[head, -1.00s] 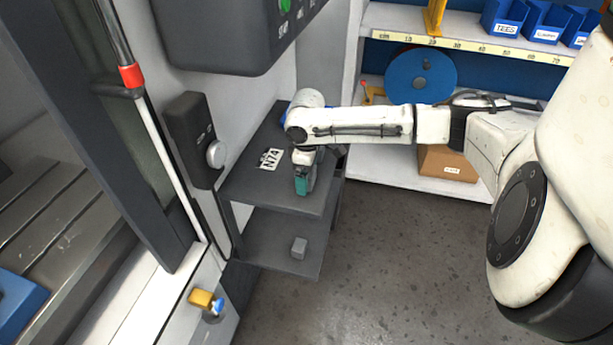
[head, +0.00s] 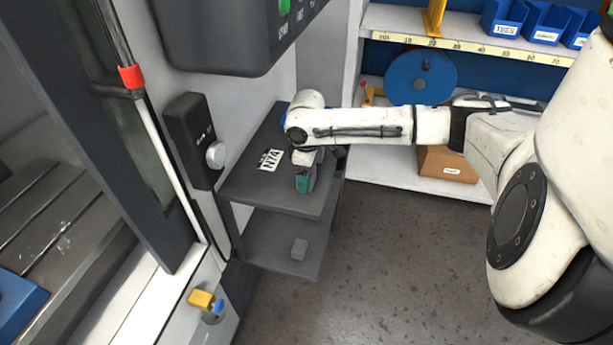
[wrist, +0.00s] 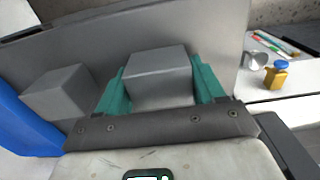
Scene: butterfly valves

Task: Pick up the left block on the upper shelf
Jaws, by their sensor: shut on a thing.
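The upper shelf (head: 254,187) of a dark grey rack stands beside the machine in the head view. My gripper (head: 305,181), with teal fingers, points down at its front right part. In the wrist view my gripper (wrist: 160,85) has one finger on each side of a grey block (wrist: 158,75) and is shut on it. A second grey block (wrist: 60,95) sits apart, to the left in the wrist view. Both upper blocks are hidden by my arm in the head view. I cannot tell whether the held block still touches the shelf.
A black panel with a round knob (head: 216,154) is on the wall close left. White shelving with a blue reel (head: 405,82) stands behind. Floor to the right is clear.

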